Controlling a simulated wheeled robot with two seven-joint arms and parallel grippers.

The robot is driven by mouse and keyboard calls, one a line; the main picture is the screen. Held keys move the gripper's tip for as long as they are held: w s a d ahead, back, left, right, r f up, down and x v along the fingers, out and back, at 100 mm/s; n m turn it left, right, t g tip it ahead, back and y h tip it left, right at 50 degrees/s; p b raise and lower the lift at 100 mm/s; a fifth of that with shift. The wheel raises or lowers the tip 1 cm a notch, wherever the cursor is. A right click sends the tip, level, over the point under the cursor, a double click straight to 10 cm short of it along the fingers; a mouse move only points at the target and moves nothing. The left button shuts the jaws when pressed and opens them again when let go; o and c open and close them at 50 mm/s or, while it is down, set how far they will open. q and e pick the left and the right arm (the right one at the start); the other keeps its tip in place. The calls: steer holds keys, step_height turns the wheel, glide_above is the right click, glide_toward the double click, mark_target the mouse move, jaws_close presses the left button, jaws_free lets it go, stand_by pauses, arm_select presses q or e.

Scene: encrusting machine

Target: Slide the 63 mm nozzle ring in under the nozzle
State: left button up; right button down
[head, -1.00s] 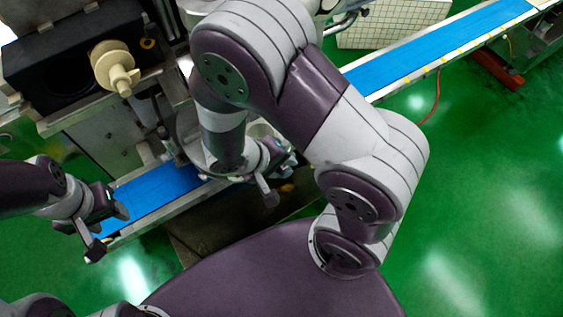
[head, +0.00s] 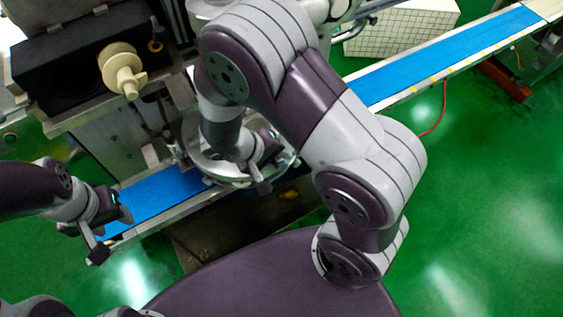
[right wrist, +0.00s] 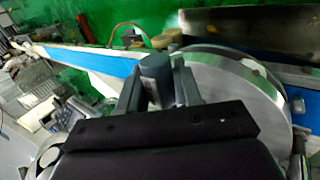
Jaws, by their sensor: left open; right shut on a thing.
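My right gripper (head: 262,166) is in the middle of the head view, low over the machine's near side and partly hidden by my arm. In the right wrist view its fingers (right wrist: 158,88) are shut on a dark grey grip block. A broad, shiny round metal ring (right wrist: 232,82) lies right beside that block; I take it for the nozzle ring, though the join is hidden. The ring also shows around my right wrist in the head view (head: 198,158). The nozzle cannot be made out. My left gripper (head: 112,232) is open and empty near the belt's left end.
A blue conveyor belt (head: 160,196) runs below the ring and continues at upper right (head: 450,58). The machine's dark box (head: 60,62) with a cream part (head: 121,70) stands at upper left. Green floor is free on the right.

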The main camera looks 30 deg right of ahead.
mark_target(256, 128)
steer(key=shift+w+a, duration=0.1)
steer(key=shift+w, duration=1.05)
steer(key=shift+w+a, duration=0.15)
steer(key=shift+w, duration=1.7)
steer(key=shift+w+a, duration=0.1)
steer(key=shift+w, duration=1.7)
steer(key=shift+w, duration=0.1)
steer(key=c, duration=0.7)
jaws_free()
steer(key=shift+r, duration=0.1)
steer(key=shift+o, duration=1.1)
